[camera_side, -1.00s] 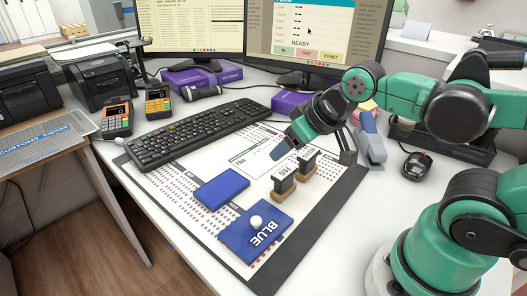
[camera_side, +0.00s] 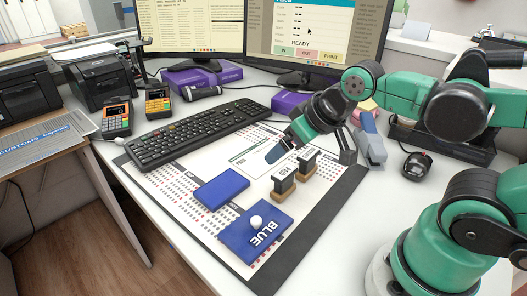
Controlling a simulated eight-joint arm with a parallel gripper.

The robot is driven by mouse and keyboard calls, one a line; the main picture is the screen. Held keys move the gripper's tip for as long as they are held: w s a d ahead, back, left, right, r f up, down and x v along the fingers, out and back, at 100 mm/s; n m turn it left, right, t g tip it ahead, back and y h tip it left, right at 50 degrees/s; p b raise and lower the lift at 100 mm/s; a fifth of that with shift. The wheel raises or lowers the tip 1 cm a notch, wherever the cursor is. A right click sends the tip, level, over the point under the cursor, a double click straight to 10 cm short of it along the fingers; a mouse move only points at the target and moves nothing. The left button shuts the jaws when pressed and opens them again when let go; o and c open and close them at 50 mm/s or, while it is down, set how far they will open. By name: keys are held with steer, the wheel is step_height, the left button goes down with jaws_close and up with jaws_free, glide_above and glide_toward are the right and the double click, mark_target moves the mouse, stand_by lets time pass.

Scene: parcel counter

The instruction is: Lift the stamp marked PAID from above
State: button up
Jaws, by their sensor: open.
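Two stamps with dark tops and wooden bases stand upright on the desk mat, a nearer one (camera_side: 283,183) and one just behind it to the right (camera_side: 307,167). Each has small pale lettering, too small for me to tell which reads PAID. My gripper (camera_side: 312,153) is open and empty, its fingers wide apart. In the picture one finger is just up and left of the stamps and the other is to their right. I cannot tell its exact height above them.
A blue ink pad marked BLUE (camera_side: 265,241) with a white knob and a plain blue pad (camera_side: 221,188) lie left of the stamps. A keyboard (camera_side: 197,132) is behind the mat (camera_side: 301,236).

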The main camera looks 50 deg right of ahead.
mark_target(281, 170)
steer(key=w+g, duration=0.1)
steer(key=g, duration=0.1)
steer(key=w+d+g, duration=0.1)
steer(key=shift+d+g, duration=0.25)
steer(key=shift+g, duration=0.15)
steer(key=g, duration=0.1)
steer(key=w+d+f+g, duration=0.1)
steer(key=g, duration=0.1)
steer(key=shift+w+f, duration=0.1)
steer(key=shift+w, duration=0.2)
step_height(281, 170, down, 6)
steer(key=shift+d+f, duration=0.1)
steer(key=shift+s+d+f, duration=0.1)
steer(key=shift+s+f, duration=0.05)
steer(key=shift+f, duration=2.75)
steer(key=c, duration=0.9)
